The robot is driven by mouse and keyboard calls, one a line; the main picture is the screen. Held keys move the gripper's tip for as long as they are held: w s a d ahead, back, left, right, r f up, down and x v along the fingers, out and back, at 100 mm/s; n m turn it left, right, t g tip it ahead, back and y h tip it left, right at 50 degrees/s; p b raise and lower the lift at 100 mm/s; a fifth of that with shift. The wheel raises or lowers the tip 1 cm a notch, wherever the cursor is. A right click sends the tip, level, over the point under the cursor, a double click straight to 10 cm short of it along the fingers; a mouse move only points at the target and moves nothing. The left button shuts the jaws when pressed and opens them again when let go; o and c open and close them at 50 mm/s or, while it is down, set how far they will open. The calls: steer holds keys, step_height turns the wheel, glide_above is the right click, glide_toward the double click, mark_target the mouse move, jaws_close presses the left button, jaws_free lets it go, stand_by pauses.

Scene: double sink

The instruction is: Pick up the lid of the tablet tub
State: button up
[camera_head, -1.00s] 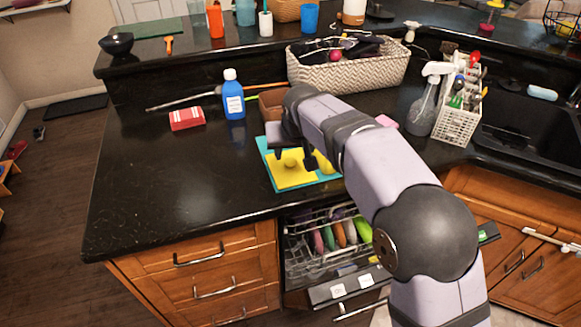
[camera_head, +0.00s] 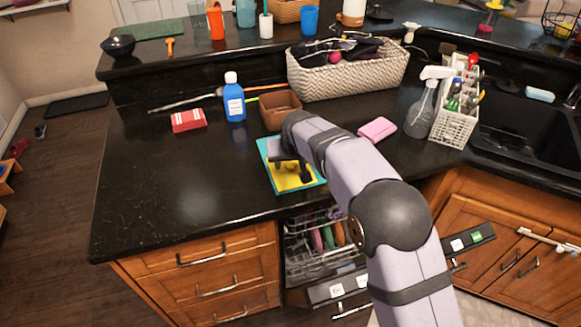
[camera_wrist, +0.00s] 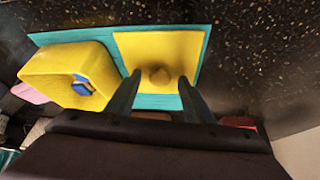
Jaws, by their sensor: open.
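The lid (camera_head: 291,185) is a flat yellow square with a round knob, lying on a teal mat (camera_head: 313,184). In the wrist view the lid (camera_wrist: 150,45) shows almost whole, with its knob near the middle. The yellow tub (camera_wrist: 45,72) stands left of the lid there, uncovered, with blue and white tablets inside; in the head view my arm hides it. My gripper (camera_wrist: 159,78) is open, its fingertips on either side of the knob in the picture. Contact and exact height above the lid cannot be told. In the head view my gripper (camera_head: 292,172) is over the lid.
A brown box (camera_head: 281,108), a blue bottle (camera_head: 234,100) and a red packet (camera_head: 188,121) stand behind the mat. A pink cloth or sponge (camera_head: 377,129) lies to the right. A woven basket (camera_head: 350,75) is further back.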

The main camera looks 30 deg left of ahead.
mark_target(291, 166)
steer(key=c, duration=1.1)
steer(key=shift+c, duration=0.2)
step_height(291, 166, up, 10)
steer(key=b, duration=0.1)
steer(key=w+d+r+m+h+p, duration=0.1)
steer(key=w+d+r+p, duration=0.1)
steer(key=w+d+p, duration=0.35)
steer(key=w+d+r+m+p, duration=0.25)
steer(key=d+p, duration=0.35)
steer(key=p, duration=0.4)
steer(key=shift+w+a+f+n+y+p, duration=0.15)
steer(key=shift+w+a+f+n, duration=0.15)
steer(key=shift+a+n, duration=0.25)
steer(key=shift+w+a+f+n+y+p, duration=0.15)
steer(key=shift+w+a+n+y, duration=0.2)
steer(key=shift+n, duration=0.35)
steer(key=shift+w+a+f+n+p, duration=0.15)
steer(key=shift+w+a+f+n, duration=0.1)
steer(key=shift+a+n, duration=0.35)
